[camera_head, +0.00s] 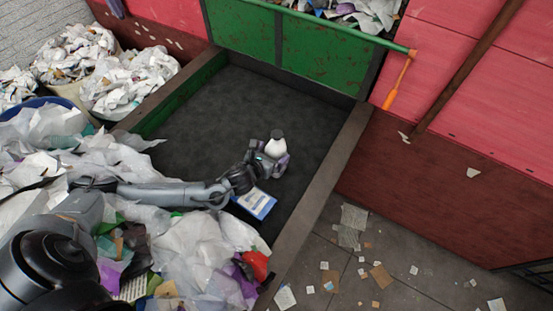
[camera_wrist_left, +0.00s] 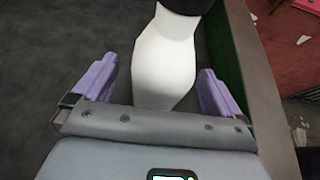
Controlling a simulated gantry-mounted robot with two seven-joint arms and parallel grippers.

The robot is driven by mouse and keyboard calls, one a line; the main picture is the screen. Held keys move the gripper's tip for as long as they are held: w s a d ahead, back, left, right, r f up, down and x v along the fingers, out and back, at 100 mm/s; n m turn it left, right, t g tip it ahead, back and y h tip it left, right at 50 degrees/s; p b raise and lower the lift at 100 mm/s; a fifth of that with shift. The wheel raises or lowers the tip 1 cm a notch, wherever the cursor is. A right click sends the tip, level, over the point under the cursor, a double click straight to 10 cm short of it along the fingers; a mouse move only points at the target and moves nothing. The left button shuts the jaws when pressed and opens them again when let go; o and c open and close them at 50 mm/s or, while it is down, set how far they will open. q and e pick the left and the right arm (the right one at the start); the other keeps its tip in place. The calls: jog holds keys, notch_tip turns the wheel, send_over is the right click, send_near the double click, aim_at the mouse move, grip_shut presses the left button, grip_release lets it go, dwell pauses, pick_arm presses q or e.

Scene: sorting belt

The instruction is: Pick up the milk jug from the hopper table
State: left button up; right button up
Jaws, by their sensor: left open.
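The milk jug (camera_head: 275,147) is white with a dark cap and stands on the dark surface of the hopper table (camera_head: 250,100). My left gripper (camera_head: 268,163) is at the jug, with its purple fingers spread. In the left wrist view the white jug (camera_wrist_left: 163,60) lies between the two fingers of the open gripper (camera_wrist_left: 158,88), with a visible gap on each side. The jug's lower part is hidden behind the gripper's body in that view. My right gripper is not in view.
A blue and white carton (camera_head: 256,203) lies on the table just below the gripper. Heaps of white bags and mixed waste (camera_head: 200,255) crowd the left and front. A raised rim (camera_head: 318,185) bounds the table's right side. The table's far part is clear.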

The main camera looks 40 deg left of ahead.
pick_arm(q)
jog(key=shift+x, duration=1.8)
jog(key=shift+d, duration=0.1)
jog(key=shift+r, duration=0.1)
jog(key=c, duration=1.3)
